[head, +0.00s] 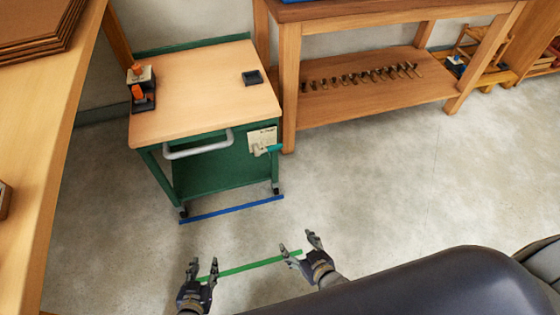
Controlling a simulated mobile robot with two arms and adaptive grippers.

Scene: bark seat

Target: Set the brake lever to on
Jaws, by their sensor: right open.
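A green-framed cart (205,95) with a pale wooden top stands left of centre. On its front right is a cream plate (262,138) with the brake lever, whose teal grip (275,148) points to the right. The plate's markings are too small to read. My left gripper (202,265) is open and empty, low over the floor in front of the cart. My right gripper (299,246) is open and empty, below and to the right of the lever and clear of it.
The cart has a grey push handle (199,145) and casters. A blue line (232,209) and a green line (250,267) mark the floor. A wooden bench (375,90) stands behind right, and a wooden worktop (40,130) runs along the left. The floor at right is open.

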